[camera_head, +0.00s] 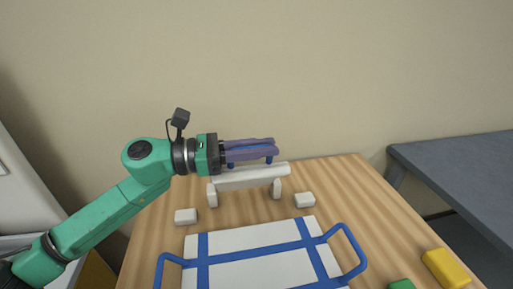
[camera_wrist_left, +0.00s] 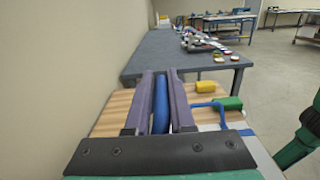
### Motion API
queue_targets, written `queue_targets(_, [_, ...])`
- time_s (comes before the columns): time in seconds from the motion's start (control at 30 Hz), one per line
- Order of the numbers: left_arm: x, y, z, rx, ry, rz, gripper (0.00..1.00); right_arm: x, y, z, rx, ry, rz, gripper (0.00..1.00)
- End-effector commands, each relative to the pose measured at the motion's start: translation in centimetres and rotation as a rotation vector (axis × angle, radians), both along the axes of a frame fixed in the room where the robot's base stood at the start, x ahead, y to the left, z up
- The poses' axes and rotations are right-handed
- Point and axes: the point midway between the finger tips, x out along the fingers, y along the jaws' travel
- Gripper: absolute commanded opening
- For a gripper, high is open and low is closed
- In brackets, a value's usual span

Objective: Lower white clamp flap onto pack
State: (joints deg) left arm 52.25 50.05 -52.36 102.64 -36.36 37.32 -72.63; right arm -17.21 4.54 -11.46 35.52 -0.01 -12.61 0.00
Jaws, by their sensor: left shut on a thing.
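The white clamp flap (camera_head: 252,178) is a pale bar standing raised across two short white posts at the back of the wooden table. A blue bar handle (camera_head: 268,160) on two short stems rises from its upper edge. My left gripper (camera_head: 248,150), with purple fingers, is shut along this blue handle. In the left wrist view the blue handle (camera_wrist_left: 161,100) lies lengthwise between the fingers. A flat white panel with blue straps (camera_head: 262,240), which looks like the pack, lies in front of the flap, apart from it. My right gripper is out of view.
Blue loop handles (camera_head: 356,262) stick out at both sides of the panel. Small white blocks (camera_head: 185,216) (camera_head: 305,200) flank the posts. A yellow block (camera_head: 445,268) and a green one (camera_head: 402,284) lie at front right. A grey table (camera_head: 465,165) stands to the right; a wall is behind.

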Motion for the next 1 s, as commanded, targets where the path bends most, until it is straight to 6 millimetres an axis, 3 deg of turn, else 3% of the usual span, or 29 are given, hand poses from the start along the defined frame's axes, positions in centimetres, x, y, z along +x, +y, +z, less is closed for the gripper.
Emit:
queue_targets(0.03, [-0.9,-0.2,-2.2,0.007,-0.031,-0.002,0.00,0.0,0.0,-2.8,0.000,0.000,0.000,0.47])
queue_targets(0.3, [-4.3,-0.8,-4.3,0.038,-0.181,0.000,0.00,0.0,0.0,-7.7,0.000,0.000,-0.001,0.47])
queue_targets(0.5, [-5.4,-1.1,-4.8,0.049,-0.234,0.001,0.00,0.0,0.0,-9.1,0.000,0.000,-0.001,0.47])
queue_targets(0.93, [-5.6,-1.1,-4.6,0.051,-0.247,0.001,0.00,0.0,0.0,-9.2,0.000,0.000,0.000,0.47])
queue_targets(0.97, [-5.6,-1.1,-4.6,0.051,-0.247,0.001,0.25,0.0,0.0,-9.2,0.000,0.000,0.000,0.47])
queue_targets(1.0, [-5.6,-1.1,-4.6,0.051,-0.247,0.001,0.40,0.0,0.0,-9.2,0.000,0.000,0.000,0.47])
